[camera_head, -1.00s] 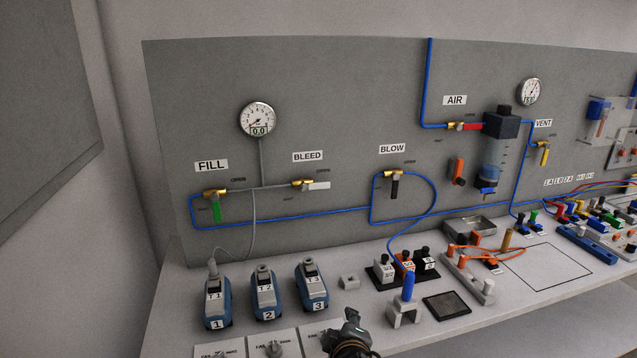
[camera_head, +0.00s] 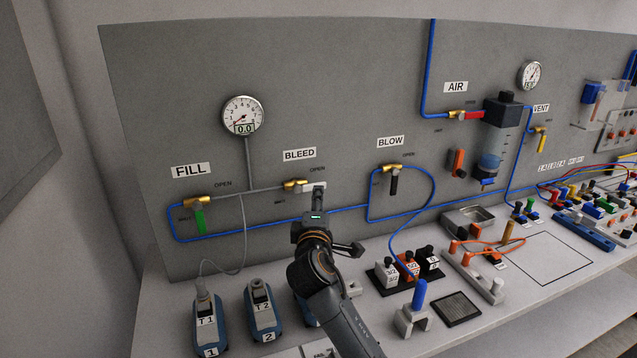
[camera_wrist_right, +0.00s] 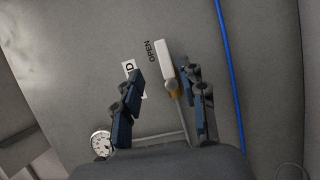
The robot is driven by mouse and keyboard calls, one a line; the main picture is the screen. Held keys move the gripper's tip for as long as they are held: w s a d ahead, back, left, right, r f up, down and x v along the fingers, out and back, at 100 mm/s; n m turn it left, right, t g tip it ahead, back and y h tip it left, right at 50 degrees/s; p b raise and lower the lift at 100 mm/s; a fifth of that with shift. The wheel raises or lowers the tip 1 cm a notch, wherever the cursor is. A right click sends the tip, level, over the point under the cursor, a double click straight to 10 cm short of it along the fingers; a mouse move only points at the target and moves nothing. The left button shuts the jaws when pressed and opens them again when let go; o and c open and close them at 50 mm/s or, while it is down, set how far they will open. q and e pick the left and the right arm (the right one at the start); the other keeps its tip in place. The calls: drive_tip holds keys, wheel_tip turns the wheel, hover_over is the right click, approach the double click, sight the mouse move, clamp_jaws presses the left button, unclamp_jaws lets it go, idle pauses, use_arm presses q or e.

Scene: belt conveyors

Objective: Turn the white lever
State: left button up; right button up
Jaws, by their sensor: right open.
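The white lever (camera_head: 314,187) is on the brass BLEED valve (camera_head: 295,185) on the grey panel. It points right, roughly horizontal, below the word OPEN. My right gripper (camera_head: 319,192) is at the lever and partly covers it in the head view. In the right wrist view, my right gripper (camera_wrist_right: 164,75) is open. The white lever (camera_wrist_right: 166,55) shows between the lines of its two fingers, nearer the right one. I cannot tell whether a finger touches it. My left gripper is not in view.
A green lever (camera_head: 199,221) is at FILL and a black lever (camera_head: 394,184) at BLOW. A gauge (camera_head: 243,116) above reads 0.0. Blue tubing (camera_head: 347,210) runs along the panel behind my arm. Blue units (camera_head: 262,309) and a blue-handled block (camera_head: 418,299) stand on the bench.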

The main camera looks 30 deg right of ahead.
sight(318, 184)
drive_tip(key=p+x, duration=0.1)
drive_tip(key=x, duration=0.7)
drive_tip(key=shift+w+d+f, duration=0.1)
drive_tip(key=shift+w+f, duration=0.05)
drive_tip(key=shift+w, duration=0.25)
drive_tip(key=shift+w+d, duration=0.1)
drive_tip(key=shift+w, duration=0.05)
drive_tip(key=shift+w+f, duration=0.1)
drive_tip(key=shift+c, duration=1)
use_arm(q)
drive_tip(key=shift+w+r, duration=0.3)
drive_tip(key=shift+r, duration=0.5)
use_arm(e)
clamp_jaws()
